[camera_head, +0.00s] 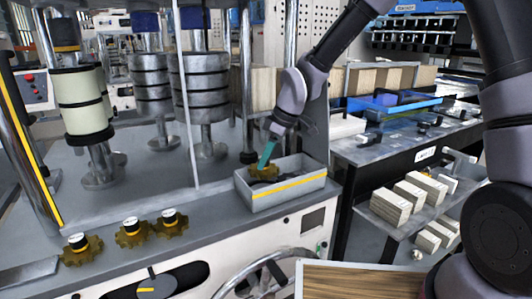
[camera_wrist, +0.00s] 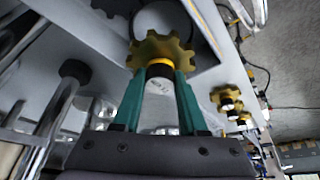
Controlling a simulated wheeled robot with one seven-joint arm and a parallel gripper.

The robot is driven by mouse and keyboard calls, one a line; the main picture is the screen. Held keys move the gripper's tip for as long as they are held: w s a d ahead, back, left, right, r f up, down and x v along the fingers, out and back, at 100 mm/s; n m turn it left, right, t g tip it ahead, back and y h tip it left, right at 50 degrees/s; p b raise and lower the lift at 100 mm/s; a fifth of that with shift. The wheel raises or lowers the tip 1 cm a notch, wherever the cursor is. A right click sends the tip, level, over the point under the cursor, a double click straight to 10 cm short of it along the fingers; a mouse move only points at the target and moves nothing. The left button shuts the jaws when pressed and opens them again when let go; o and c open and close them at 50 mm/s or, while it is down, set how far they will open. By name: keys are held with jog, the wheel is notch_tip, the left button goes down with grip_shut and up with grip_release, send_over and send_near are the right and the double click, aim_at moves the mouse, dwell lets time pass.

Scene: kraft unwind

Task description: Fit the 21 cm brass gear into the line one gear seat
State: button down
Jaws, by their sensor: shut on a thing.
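My gripper (camera_head: 267,158) is shut on a brass gear (camera_head: 264,173). In the wrist view, the teal fingers of my gripper (camera_wrist: 160,76) clasp the gear's hub, which has a yellow band and a pale label, and the toothed brass disc (camera_wrist: 148,46) sits beyond the fingertips. In the head view the gear is at the grey bin (camera_head: 262,206) with the yellow stripe; I cannot tell whether it touches the bin. I cannot pick out the line one gear seat.
Steel posts and roller stacks (camera_head: 207,88) stand on the machine deck behind the ledge. A handwheel (camera_head: 262,280) is on the machine's front. A side table (camera_head: 385,148) with a blue tray (camera_head: 395,106) is on the right.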

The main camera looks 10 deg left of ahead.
jog(key=shift+f, duration=3.15)
jog(key=shift+c, duration=1.8)
grip_release()
jog(key=v, duration=0.9)
jog(key=shift+d+r, duration=0.1)
jog(key=shift+r, duration=0.2)
jog(key=shift+d+r, duration=0.15)
jog(key=shift+r, duration=0.35)
